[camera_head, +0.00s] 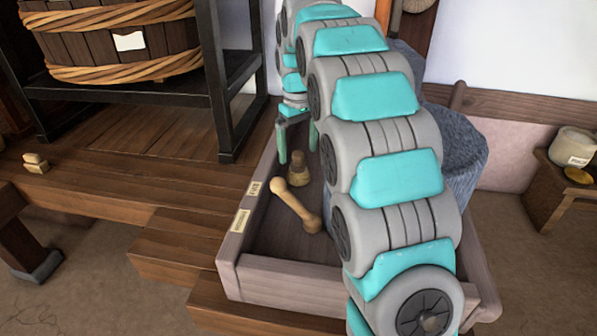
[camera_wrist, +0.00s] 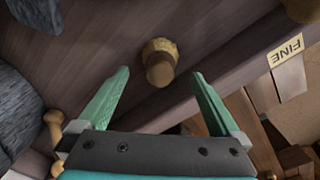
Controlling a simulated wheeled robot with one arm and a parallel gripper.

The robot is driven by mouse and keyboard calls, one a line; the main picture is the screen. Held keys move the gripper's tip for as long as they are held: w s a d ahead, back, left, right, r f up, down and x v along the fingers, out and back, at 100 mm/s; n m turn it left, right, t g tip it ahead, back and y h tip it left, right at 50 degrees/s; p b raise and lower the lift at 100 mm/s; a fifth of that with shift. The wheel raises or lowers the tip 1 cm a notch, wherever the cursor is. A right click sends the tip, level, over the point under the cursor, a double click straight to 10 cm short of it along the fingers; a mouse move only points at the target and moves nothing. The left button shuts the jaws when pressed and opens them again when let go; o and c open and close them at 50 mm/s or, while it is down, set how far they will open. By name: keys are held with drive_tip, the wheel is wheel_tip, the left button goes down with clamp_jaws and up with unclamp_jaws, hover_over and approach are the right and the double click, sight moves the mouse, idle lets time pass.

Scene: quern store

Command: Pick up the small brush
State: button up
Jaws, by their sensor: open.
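The small brush (camera_head: 298,175) stands in the wooden box, bristle end down and stubby handle up. In the wrist view, the brush (camera_wrist: 160,65) is seen from above, between and slightly beyond my fingertips. My gripper (camera_head: 298,156) is open, pointing down over the brush, with one green finger on each side. The wrist view shows the gripper (camera_wrist: 160,75) with nothing clasped. I cannot tell exactly how far above the brush the tips are.
The wooden box (camera_head: 290,278) has raised walls, one labelled FINE (camera_wrist: 288,50). Grey stone (camera_head: 455,150) stands behind my arm. A black stand (camera_head: 222,100) holds a banded tub (camera_head: 110,45) at left.

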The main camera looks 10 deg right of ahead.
sight(298, 163)
wheel_tip(298, 163, down, 5)
drive_tip(key=shift+f, duration=0.1)
drive_tip(key=shift+c, duration=0.2)
drive_tip(key=c, duration=1.4)
